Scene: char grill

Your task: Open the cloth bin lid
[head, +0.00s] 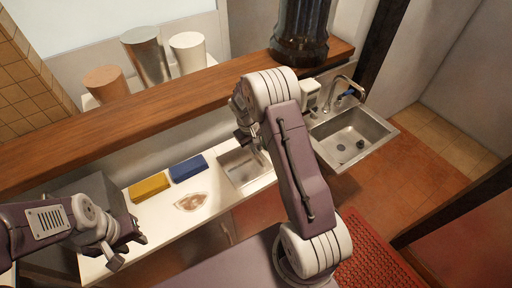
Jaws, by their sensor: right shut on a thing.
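A square steel bin (235,168) is set into the white counter, and I take it for the cloth bin. Its lid cannot be told clearly from the bin; my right gripper and arm cover its back right part. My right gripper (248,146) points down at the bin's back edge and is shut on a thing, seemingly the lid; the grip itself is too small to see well. My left gripper (127,250) is open and empty at lower left, above the counter's front left end, well away from the bin.
A yellow block (149,187), a blue block (188,168) and a brown-stained patch (191,201) lie on the counter left of the bin. A wooden ledge (150,113) runs behind, with several cups beyond. A sink (352,136) stands right; a red mat (378,262) lies on the floor.

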